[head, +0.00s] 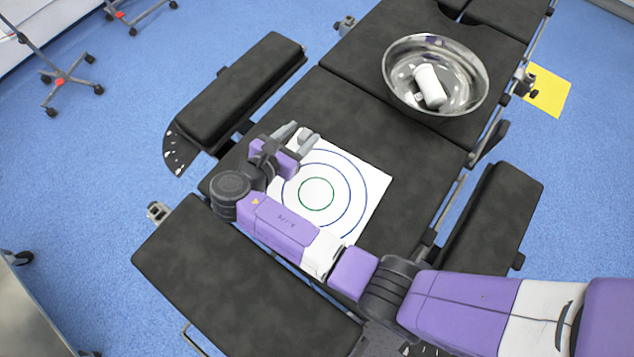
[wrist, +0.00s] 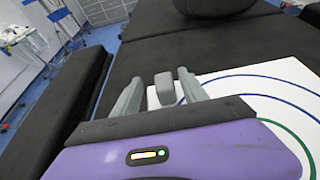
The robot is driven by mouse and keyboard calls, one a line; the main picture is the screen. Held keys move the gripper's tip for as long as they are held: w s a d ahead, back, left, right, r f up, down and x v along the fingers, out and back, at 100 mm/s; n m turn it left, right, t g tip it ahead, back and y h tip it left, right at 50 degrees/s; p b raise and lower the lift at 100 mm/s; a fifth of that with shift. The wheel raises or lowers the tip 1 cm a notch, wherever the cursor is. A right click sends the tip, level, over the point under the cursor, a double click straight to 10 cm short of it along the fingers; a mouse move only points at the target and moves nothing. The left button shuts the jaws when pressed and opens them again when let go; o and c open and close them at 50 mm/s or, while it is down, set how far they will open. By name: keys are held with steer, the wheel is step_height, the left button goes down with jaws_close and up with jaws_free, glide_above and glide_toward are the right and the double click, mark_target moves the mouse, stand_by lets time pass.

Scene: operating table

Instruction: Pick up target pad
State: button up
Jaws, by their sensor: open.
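The target pad (head: 355,205) is a white square sheet with blue and green rings, lying flat on the black operating table. My gripper (head: 296,135) is over the pad's upper left edge in the head view and hides part of that edge. Its grey fingers are apart. In the wrist view the gripper (wrist: 160,88) shows its fingers spread, with a small grey block between them that I cannot identify. The pad (wrist: 290,78) is to the right of the fingers there, partly hidden by the gripper body. I cannot tell whether the fingers touch the pad.
A shiny metal bowl (head: 398,62) holding a white bottle-like item (head: 430,87) stands farther up the table. The operating table (head: 335,115) has bare room between pad and bowl. Padded side boards (head: 240,85) flank it. A yellow sheet (head: 549,92) lies on the blue floor.

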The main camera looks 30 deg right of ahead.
mark_target(309, 130)
steer(key=shift+s+x, duration=0.15)
steer(key=shift+x, duration=1)
steer(key=shift+s+x, duration=0.15)
steer(key=shift+x, duration=0.95)
steer(key=shift+d, duration=0.1)
jaws_close()
